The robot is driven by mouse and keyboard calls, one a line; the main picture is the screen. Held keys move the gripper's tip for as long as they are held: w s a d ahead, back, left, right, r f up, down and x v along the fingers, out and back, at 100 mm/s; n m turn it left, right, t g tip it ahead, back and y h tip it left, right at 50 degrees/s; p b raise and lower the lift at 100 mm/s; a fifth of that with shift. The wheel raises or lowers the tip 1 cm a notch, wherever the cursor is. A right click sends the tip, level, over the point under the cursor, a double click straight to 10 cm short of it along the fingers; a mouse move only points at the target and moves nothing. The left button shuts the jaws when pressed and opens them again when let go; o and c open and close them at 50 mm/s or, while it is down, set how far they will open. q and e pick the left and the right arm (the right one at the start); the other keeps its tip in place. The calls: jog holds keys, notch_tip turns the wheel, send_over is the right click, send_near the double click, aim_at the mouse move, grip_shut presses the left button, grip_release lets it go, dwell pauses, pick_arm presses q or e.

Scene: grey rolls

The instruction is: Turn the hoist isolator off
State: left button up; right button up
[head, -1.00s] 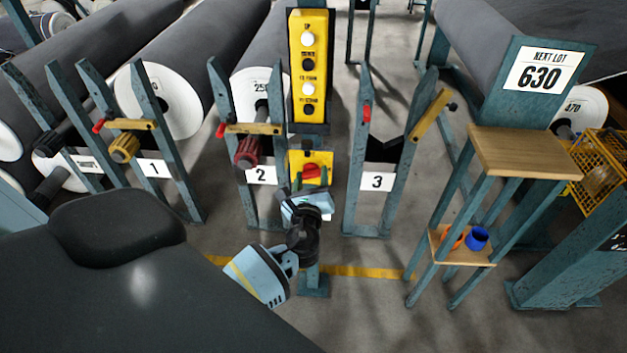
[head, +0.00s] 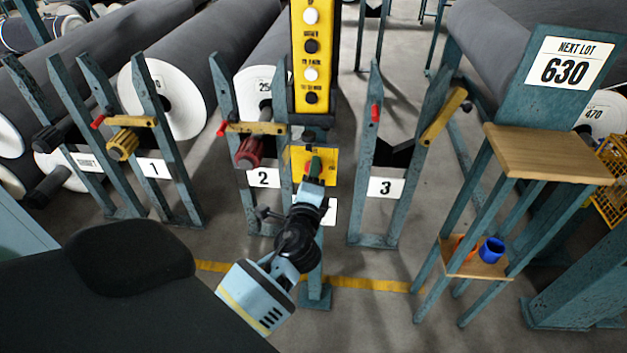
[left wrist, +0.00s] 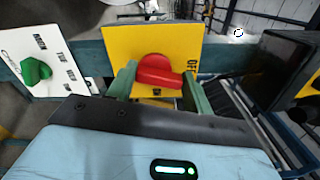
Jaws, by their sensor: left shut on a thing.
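The isolator is a yellow plate (head: 327,168) with a red knob on the post below the yellow button panel. In the left wrist view the plate (left wrist: 150,42) carries the red knob (left wrist: 160,72), whose handle points right toward the sideways word OFF. My left gripper (head: 314,168) reaches up to the plate from below. In the left wrist view its green fingers (left wrist: 158,88) stand on either side of the red knob, shut on it. The fingers mostly hide the knob in the head view. My right gripper is in neither view.
A white plate with a green knob (left wrist: 36,71) sits beside the isolator in the left wrist view. The yellow button panel (head: 312,60) is above. Numbered roll stands flank the post. A wooden-topped stand (head: 548,153) holding a blue cup (head: 491,250) is at right.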

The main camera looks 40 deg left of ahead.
pick_arm(q)
jog(key=shift+f+n+b, duration=0.1)
jog(key=shift+n+b, duration=0.55)
jog(key=shift+n, duration=0.95)
jog(key=o, duration=1)
jog(key=v, duration=0.8)
jog(key=shift+a+b, duration=0.15)
jog(key=shift+b, duration=0.25)
